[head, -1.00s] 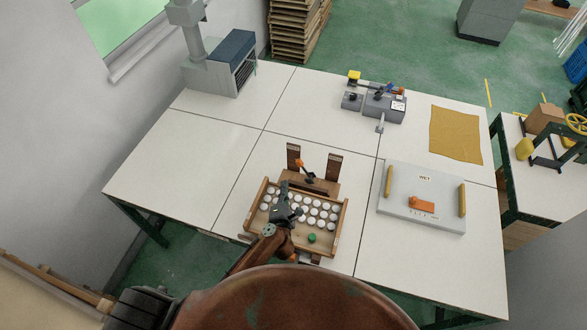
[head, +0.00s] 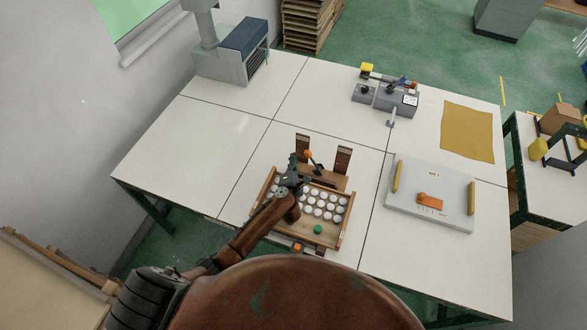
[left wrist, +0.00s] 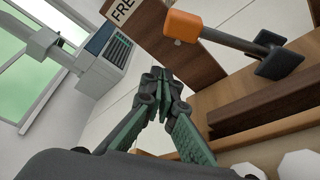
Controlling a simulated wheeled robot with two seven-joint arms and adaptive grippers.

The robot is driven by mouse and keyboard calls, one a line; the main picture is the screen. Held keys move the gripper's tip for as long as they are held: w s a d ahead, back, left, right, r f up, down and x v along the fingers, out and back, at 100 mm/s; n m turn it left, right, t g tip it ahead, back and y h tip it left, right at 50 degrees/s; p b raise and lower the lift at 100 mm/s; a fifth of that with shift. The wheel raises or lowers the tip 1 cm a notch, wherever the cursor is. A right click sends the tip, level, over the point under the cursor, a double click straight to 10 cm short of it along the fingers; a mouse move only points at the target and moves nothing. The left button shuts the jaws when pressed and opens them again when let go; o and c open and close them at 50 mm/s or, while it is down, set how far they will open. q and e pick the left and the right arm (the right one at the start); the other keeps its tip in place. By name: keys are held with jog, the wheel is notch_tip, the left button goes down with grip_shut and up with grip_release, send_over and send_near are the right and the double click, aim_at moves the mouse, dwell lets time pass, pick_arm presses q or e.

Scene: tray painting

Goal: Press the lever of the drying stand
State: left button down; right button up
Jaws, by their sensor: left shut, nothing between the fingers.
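The drying stand (head: 342,160) is brown wood with two upright posts behind a tray. Its lever (head: 308,155) has an orange tip and a dark arm, leaning up and left between the posts. In the left wrist view the lever's orange tip (left wrist: 183,25) is up and right of my fingers, and its dark foot is at right. My left gripper (head: 297,168) is shut and empty, over the tray's back left part, just left of and nearer than the lever. In the left wrist view its fingertips (left wrist: 158,88) appear apart from the lever. My right gripper is out of view.
The wooden tray (head: 346,222) holds several white round pieces and a green one (head: 318,230). A pale board (head: 440,212) with an orange block lies at right. Grey devices (head: 395,98) and a yellow cloth (head: 468,132) are farther back. The table's left is clear.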

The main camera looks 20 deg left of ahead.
aim_at(312, 160)
pick_arm(q)
jog(key=d, duration=0.1)
jog(key=d+r, duration=0.2)
jog(key=shift+s+d, duration=0.2)
jog(key=shift+d, duration=0.05)
jog(key=shift+d+p, duration=0.1)
jog(key=shift+p, duration=0.2)
